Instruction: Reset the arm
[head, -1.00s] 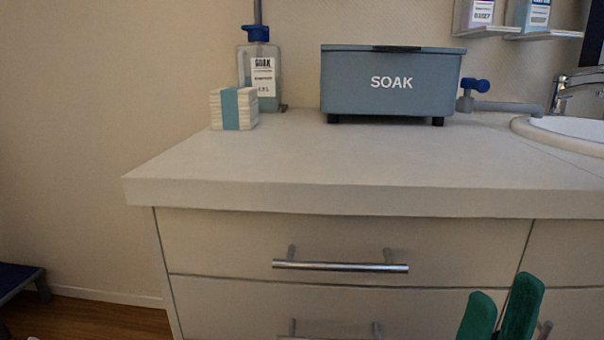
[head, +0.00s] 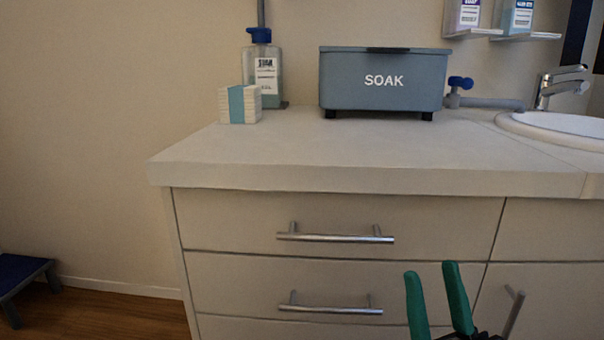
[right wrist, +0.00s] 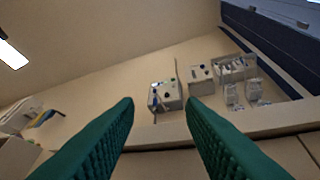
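My right gripper (head: 436,300) shows at the bottom right of the head view, in front of the lower drawers. Its two green fingers point up and stand apart with nothing between them. The right wrist view also shows the green fingers (right wrist: 160,135) spread wide, with an empty gap between them. My left gripper is in neither view.
A counter (head: 330,160) with drawers fills the middle. On it stand a grey-blue SOAK box (head: 384,98), a pump bottle (head: 264,80), a banded white stack (head: 225,104) and a sink (head: 560,128). A blue step stool (head: 22,272) is at lower left.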

